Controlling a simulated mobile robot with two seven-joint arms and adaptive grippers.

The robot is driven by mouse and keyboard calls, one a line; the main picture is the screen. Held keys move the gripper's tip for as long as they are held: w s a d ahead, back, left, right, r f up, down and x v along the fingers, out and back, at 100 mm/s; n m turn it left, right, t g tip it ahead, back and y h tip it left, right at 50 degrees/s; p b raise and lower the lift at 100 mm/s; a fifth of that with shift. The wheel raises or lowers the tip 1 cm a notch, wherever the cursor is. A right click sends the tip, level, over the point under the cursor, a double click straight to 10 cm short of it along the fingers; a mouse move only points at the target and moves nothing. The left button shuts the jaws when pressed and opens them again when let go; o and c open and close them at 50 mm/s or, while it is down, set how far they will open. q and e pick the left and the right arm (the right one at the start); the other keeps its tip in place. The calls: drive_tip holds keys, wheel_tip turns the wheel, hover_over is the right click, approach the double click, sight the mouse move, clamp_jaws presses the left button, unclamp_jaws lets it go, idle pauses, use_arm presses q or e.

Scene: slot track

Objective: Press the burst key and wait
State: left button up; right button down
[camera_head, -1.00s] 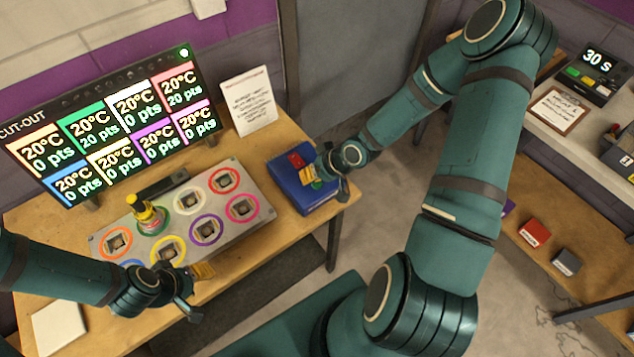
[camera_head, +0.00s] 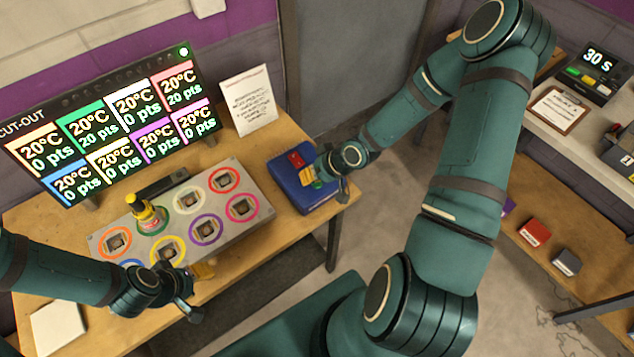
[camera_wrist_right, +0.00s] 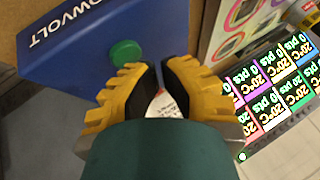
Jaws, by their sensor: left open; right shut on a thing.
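A blue box (camera_head: 283,186) stands at the right end of the table, with a red patch and a green button on it. The right wrist view shows the box (camera_wrist_right: 75,62) with white letters ending "OWVOLT" and the round green button (camera_wrist_right: 124,53). My right gripper (camera_wrist_right: 160,72) has its yellow fingers nearly together beside this button; what they hold cannot be made out. In the head view the right gripper (camera_head: 316,177) is over the box's right side. My left gripper (camera_head: 197,286) is open by the table's front edge. No key labelled burst is legible.
A grey panel (camera_head: 218,176) with coloured rings carries a yellow-topped bottle (camera_head: 147,213) in the green ring. A screen (camera_head: 106,128) shows 20°C in every cell. A timer (camera_head: 590,72) reading 30 s stands at the far right, beside a clipboard (camera_head: 558,109).

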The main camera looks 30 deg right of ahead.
sight(312, 184)
use_arm(q)
drive_tip(key=shift+f+b, duration=0.3)
drive_tip(key=shift+f, duration=0.05)
use_arm(e)
drive_tip(key=shift+f, duration=0.55)
idle(0.3)
use_arm(q)
drive_tip(key=shift+r, duration=0.1)
use_arm(e)
drive_tip(key=shift+r, duration=0.1)
use_arm(q)
drive_tip(key=shift+r+p, duration=0.75)
drive_tip(key=shift+p, duration=0.1)
use_arm(e)
drive_tip(key=shift+r, duration=0.8)
use_arm(q)
drive_tip(key=shift+r, duration=0.1)
use_arm(e)
drive_tip(key=shift+r, duration=0.1)
wheel_tip(312, 184, up, 3)
drive_tip(key=p, duration=0.3)
drive_tip(key=shift+r+p, duration=0.45)
drive_tip(key=shift+r, duration=0.5)
use_arm(q)
wheel_tip(312, 184, up, 4)
drive_tip(key=shift+f, duration=0.2)
drive_tip(key=shift+r, duration=0.1)
use_arm(e)
drive_tip(key=shift+f, duration=0.1)
